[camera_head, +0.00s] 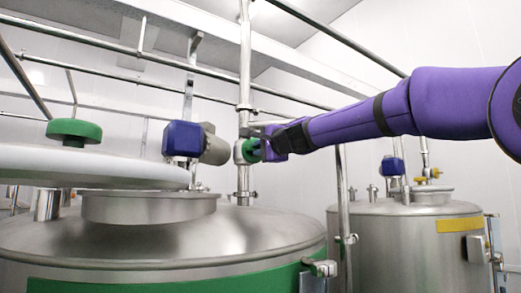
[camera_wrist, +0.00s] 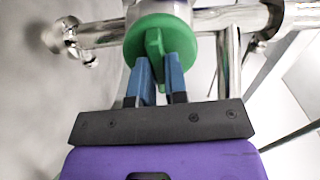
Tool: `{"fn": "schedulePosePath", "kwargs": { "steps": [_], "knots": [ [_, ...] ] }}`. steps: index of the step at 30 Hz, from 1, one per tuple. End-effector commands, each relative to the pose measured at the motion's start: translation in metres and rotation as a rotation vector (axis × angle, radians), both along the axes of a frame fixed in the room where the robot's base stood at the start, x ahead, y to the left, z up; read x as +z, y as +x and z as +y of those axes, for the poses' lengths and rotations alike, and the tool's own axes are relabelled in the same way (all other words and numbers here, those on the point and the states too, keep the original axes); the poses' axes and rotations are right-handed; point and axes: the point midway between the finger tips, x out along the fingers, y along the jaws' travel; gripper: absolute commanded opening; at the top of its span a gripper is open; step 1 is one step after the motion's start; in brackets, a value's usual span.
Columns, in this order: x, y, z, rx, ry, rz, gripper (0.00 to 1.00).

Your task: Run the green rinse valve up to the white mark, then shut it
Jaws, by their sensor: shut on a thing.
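The green rinse valve (camera_wrist: 151,30) is a round green knob with a raised rib, mounted on a shiny steel pipe. My gripper (camera_wrist: 160,68) is shut on the valve's rib, with one blue finger on each side of it. In the head view the valve (camera_head: 248,150) shows as a small green patch on the vertical pipe. My gripper (camera_head: 268,145) reaches it from the right and partly covers it. I cannot make out a white mark in either view.
A large steel tank (camera_head: 160,242) with a green band stands at left, its pale lid (camera_head: 90,167) bearing a green knob (camera_head: 74,131). A blue motor (camera_head: 183,139) sits left of the valve. Another tank (camera_head: 410,235) stands at right. Pipes cross overhead.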

Motion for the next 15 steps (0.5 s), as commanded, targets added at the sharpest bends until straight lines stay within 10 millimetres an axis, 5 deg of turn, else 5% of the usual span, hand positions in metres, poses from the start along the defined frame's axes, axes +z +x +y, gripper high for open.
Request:
{"fn": "schedulePosePath", "kwargs": {
  "steps": [15],
  "knots": [
    [-0.0011, 0.0006, -0.0003, -0.001, 0.067, 0.048, 0.00]
  ]
}}
